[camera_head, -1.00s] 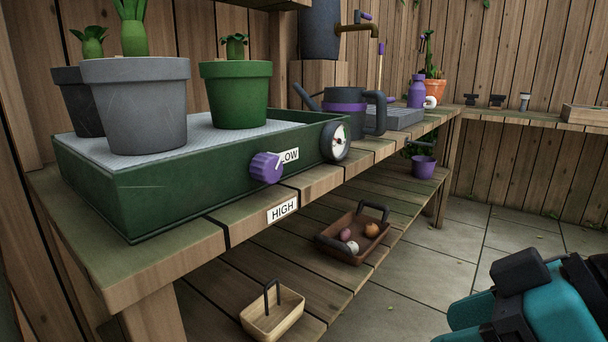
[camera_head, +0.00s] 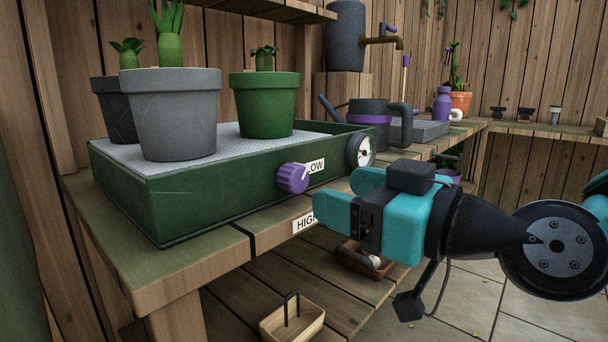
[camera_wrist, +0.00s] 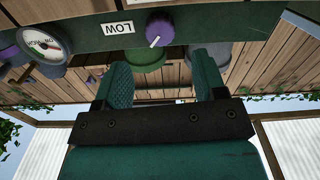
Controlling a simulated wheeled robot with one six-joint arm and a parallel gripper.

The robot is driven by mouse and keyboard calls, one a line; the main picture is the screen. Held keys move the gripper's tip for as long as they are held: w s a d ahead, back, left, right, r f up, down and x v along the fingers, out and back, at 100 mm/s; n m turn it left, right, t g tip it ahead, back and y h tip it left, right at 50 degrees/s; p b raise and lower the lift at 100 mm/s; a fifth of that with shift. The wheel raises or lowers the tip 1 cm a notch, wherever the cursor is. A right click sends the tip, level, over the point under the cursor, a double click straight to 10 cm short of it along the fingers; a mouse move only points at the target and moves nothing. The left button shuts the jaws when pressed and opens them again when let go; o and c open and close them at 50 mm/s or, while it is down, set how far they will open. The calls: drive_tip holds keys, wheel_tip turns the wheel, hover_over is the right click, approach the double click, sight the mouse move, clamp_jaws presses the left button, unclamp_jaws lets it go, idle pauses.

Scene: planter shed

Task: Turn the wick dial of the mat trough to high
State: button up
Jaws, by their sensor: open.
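The mat trough (camera_head: 190,205) is a long dark green box on the bench. Its purple ribbed wick dial (camera_head: 293,178) sits on the front face, with a white pointer line aimed up and right towards the LOW label (camera_head: 316,166). The HIGH label (camera_head: 304,223) is below on the bench edge, partly hidden by my gripper. My gripper (camera_head: 342,194) has teal fingers, open and empty, to the right of the dial and apart from it. In the wrist view the dial (camera_wrist: 160,28) lies beyond the gap between the open fingers (camera_wrist: 164,82), and the picture is upside down.
A round gauge (camera_head: 361,151) is on the trough to the right of the dial. A grey pot (camera_head: 175,115) and a green pot (camera_head: 265,105) stand on the mat. A watering can (camera_head: 369,122) stands behind. A small wooden basket (camera_head: 293,322) is on the lower shelf.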

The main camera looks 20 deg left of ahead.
sight(301, 180)
drive_tip(key=x, duration=0.7)
drive_tip(key=c, duration=0.9)
